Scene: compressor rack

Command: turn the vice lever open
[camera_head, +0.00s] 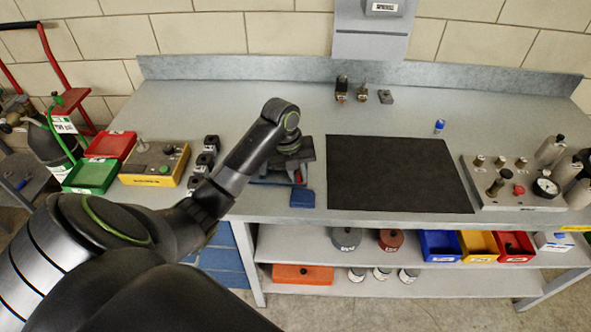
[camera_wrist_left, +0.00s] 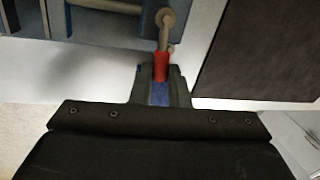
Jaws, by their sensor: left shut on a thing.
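The blue vice (camera_head: 263,180) sits at the front edge of the bench, mostly hidden behind my left gripper in the head view. Part of its blue body (camera_wrist_left: 85,22) shows at the upper left of the left wrist view. Its lever is a metal rod with a round end (camera_wrist_left: 166,20) and a red grip (camera_wrist_left: 160,68). My left gripper (camera_head: 298,172) is over the vice, and in the left wrist view its fingers (camera_wrist_left: 160,88) are closed around the red grip. My right gripper is not in view.
A black mat (camera_head: 395,175) lies just right of the vice. A yellow-based box (camera_head: 153,165) and several dark blocks (camera_head: 206,155) stand to the left. A gauge panel (camera_head: 515,190) stands at the right.

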